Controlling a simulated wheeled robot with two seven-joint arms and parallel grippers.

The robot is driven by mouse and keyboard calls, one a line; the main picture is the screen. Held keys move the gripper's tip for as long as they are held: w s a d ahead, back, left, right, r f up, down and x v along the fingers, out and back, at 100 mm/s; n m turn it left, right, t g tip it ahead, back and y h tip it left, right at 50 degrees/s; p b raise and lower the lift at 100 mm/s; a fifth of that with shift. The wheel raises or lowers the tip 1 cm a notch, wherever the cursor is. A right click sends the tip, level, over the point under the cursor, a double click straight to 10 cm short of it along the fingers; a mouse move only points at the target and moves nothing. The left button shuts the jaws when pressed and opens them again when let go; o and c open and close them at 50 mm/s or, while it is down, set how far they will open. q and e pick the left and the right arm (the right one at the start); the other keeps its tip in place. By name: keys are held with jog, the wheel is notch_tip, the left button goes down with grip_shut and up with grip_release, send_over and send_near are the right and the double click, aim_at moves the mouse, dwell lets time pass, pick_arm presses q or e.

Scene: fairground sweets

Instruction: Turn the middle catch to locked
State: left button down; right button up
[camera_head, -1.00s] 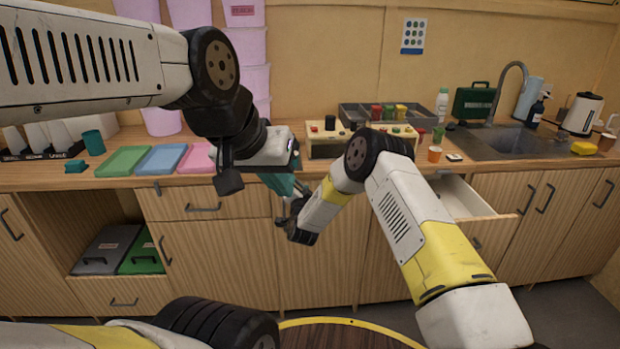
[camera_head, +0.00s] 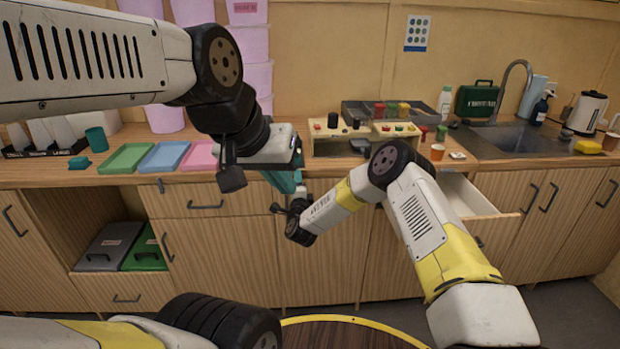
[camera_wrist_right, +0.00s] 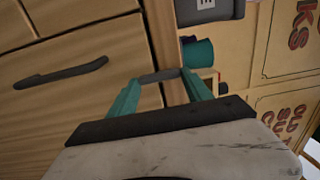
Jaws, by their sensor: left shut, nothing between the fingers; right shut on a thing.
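A dark grey bar, which looks like the middle catch (camera_wrist_right: 160,76), sits at the counter's front edge in the right wrist view. My right gripper (camera_wrist_right: 162,82) is shut on it, one teal finger at each end. In the head view the right wrist hangs before the cabinet fronts and its fingers are largely hidden. My left gripper (camera_head: 286,184) is shut and empty, pointing down by the counter edge, just above the right wrist. Another catch (camera_head: 160,186) shows farther left on the edge. The middle catch's exact turn is unclear.
An open drawer (camera_head: 470,196) juts out right of my right arm. Green, blue and pink trays (camera_head: 163,156) lie on the counter at left. A cream box with knobs (camera_head: 330,127) stands behind my arms. A drawer handle (camera_wrist_right: 60,72) is beside the right gripper.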

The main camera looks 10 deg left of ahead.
jog(key=shift+f, duration=0.1)
dwell(0.5)
jog(key=o, duration=1.4)
jog(key=shift+c, duration=0.2)
jog(key=v, duration=0.8)
